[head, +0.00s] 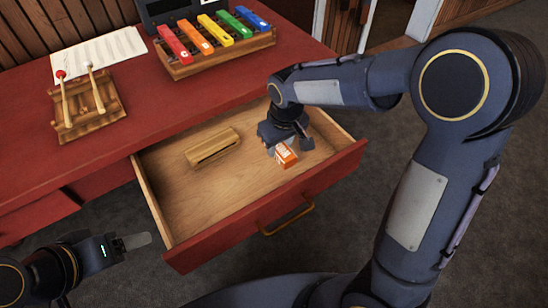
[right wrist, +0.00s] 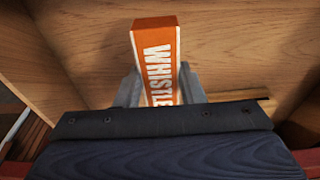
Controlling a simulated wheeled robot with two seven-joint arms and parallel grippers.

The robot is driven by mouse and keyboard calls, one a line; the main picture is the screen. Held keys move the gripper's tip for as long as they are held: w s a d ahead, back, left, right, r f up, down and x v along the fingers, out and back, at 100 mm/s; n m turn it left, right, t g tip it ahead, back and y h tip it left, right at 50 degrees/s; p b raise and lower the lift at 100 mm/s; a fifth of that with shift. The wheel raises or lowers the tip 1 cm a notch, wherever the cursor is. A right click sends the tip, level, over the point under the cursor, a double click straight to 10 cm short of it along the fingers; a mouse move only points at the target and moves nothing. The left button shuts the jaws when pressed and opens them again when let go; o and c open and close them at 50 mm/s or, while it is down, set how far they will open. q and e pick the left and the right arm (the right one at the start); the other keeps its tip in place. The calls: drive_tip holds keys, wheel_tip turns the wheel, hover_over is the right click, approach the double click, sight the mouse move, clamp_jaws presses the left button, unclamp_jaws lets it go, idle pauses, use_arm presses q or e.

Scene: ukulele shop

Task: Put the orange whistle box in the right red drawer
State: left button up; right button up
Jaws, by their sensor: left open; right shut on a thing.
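The orange whistle box (head: 286,155) has white lettering and a white side. My right gripper (head: 288,146) is shut on it, inside the open right red drawer (head: 215,230). In the right wrist view the whistle box (right wrist: 158,60) stands out between the two fingers, over the drawer's wooden floor. I cannot tell whether the box touches the floor. My left gripper (head: 135,241) is at the lower left, outside the drawer and apart from it, open and empty.
A wooden block (head: 212,147) lies in the drawer, left of the box. On the red counter (head: 150,105) are a colored xylophone (head: 215,45), a wooden percussion piece with mallets (head: 88,103) and a sheet of paper (head: 98,52). The drawer's front left floor is clear.

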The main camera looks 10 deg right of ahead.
sight(280, 157)
wheel_tip(280, 157, down, 5)
drive_tip(key=shift+r+b, duration=0.1)
drive_tip(key=shift+b, duration=0.5)
drive_tip(key=o, duration=1)
drive_tip(key=shift+f, duration=0.2)
drive_tip(key=shift+c, duration=0.2)
